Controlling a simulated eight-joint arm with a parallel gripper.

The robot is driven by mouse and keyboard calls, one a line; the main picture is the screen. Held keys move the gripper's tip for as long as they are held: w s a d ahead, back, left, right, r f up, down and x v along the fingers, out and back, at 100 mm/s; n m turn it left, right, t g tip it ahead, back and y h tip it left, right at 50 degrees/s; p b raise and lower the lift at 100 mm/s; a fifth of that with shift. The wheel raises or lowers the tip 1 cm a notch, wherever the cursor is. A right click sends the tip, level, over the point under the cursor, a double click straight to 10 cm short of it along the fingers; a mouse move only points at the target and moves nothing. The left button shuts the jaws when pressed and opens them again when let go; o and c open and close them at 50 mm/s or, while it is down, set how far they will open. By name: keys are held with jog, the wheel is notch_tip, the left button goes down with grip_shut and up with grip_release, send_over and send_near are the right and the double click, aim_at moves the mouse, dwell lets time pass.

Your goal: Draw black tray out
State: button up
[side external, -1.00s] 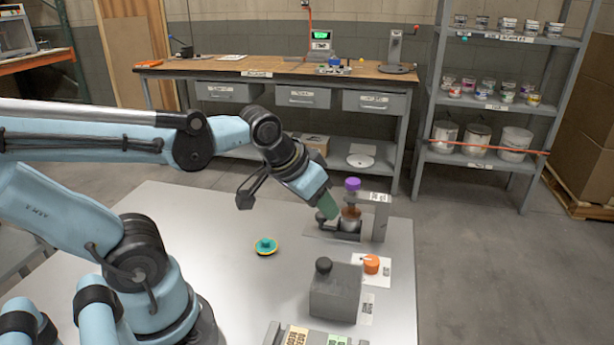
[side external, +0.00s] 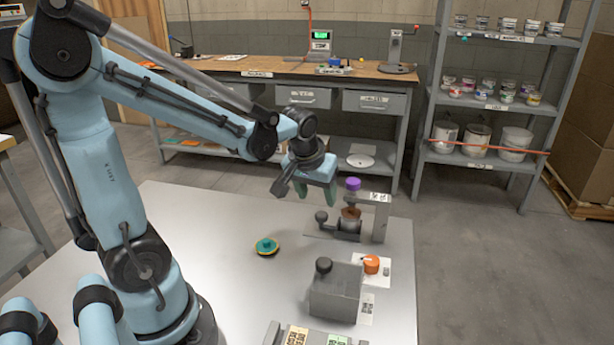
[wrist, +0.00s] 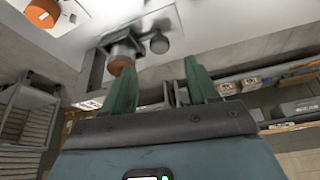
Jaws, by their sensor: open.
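A small grey stand (side external: 380,217) on the table has a purple knob (side external: 352,184) on top and a metal cup with a brown upper part (side external: 349,219) in it. The black tray (side external: 326,229) appears as a low dark strip at the foot of this stand, with a dark ball knob (side external: 321,216) at its left end. The ball knob also shows in the wrist view (wrist: 159,43), beyond and between my fingertips. My gripper (side external: 316,197) is open and empty, its green fingers above the ball knob and apart from it. Much of the tray is hidden by the cup.
A grey block with a black knob (side external: 335,294) and an orange knob on a white plate (side external: 371,264) stand nearer the camera. A teal and yellow round piece (side external: 266,246) lies on the table (side external: 215,225) to the left. The table's left part is clear.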

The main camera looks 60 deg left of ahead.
aim_at(321, 214)
jog(key=shift+x, duration=3.5)
jog(key=shift+w, duration=0.1)
jog(key=shift+c, duration=0.4)
grip_shut()
